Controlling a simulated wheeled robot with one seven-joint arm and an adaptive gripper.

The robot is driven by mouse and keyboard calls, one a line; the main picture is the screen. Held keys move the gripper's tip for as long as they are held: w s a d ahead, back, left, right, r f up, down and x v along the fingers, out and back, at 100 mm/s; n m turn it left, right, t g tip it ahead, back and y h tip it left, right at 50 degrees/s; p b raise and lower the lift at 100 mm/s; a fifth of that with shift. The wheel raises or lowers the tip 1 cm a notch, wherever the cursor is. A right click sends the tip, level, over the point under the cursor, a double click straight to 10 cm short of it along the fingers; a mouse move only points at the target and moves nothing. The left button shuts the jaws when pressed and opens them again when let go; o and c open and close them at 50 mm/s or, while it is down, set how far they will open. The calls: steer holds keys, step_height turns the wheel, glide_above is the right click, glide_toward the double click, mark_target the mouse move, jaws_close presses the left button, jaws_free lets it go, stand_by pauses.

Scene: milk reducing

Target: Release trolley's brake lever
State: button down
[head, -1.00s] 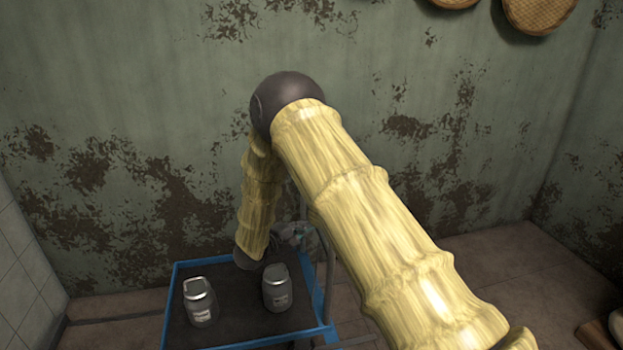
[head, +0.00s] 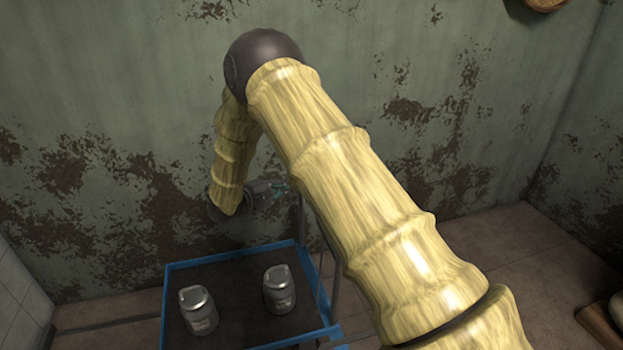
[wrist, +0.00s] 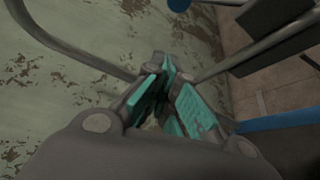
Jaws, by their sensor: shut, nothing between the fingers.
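The trolley (head: 243,257) stands low in the head view, with a blue rim around a dark top. Its grey tube frame (head: 335,285) rises at its right side. My gripper (head: 280,189) is above the back right of the trolley top, partly hidden behind my arm. In the wrist view my gripper (wrist: 168,92) has its teal finger pads close together, shut and empty. Grey tubes (wrist: 245,52) pass on both sides of the fingers there; I cannot tell whether they touch. I cannot clearly pick out the brake lever in either view.
A stained green wall (head: 120,100) is close behind. A basket-like item (head: 546,4) hangs at top right. Tiled floor (head: 520,250) is open to the right.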

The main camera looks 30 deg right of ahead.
steer(key=shift+d+f, duration=0.1)
steer(key=shift+d, duration=0.1)
steer(key=b+x, duration=0.2)
steer(key=x, duration=0.8)
steer(key=shift+a, duration=0.1)
steer(key=s, duration=0.2)
steer(key=s+r, duration=0.1)
steer(key=shift+s+a+r+b, duration=0.15)
steer(key=shift+s+a+b, duration=0.1)
steer(key=shift+s+b, duration=0.15)
